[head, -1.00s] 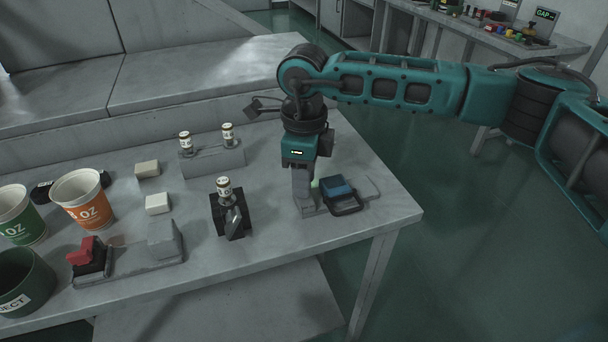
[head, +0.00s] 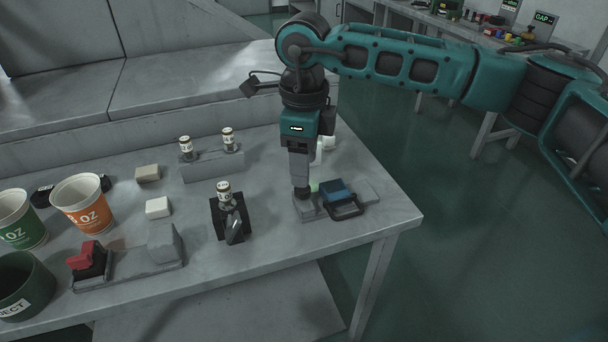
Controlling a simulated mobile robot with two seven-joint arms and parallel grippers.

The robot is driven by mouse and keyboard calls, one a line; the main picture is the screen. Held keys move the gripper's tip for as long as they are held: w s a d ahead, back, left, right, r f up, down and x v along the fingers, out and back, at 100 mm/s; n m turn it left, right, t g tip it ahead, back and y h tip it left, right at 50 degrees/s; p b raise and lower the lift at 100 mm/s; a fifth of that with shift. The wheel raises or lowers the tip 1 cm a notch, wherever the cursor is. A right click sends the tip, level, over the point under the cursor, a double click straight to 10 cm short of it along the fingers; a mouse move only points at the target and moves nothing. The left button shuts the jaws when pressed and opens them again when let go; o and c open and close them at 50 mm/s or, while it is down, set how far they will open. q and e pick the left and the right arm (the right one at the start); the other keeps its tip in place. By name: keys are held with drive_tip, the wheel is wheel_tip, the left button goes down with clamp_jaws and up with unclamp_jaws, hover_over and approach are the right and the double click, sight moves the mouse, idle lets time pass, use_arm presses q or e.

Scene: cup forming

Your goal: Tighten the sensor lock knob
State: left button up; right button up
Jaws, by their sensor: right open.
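My right gripper (head: 300,182) comes down from above, over a small grey block-shaped base (head: 307,210) near the table's right end. A short dark piece shows at the fingertips, just above the base; I cannot tell whether it is the fingertips or the lock knob. The jaws are open, though seen edge-on the gap does not show. No knob can be picked out clearly, as the gripper covers that spot. A small pale green spot (head: 314,187) shows beside the fingers. My left gripper is out of view.
A blue-topped block (head: 334,188) in a dark frame lies just right of the base. Left of it stands a black holder (head: 219,228) with a small vial (head: 224,191). Paper cups (head: 82,203) and a green reject bin (head: 40,284) stand at the left.

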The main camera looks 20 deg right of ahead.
wheel_tip(320, 180, up, 8)
idle(0.6)
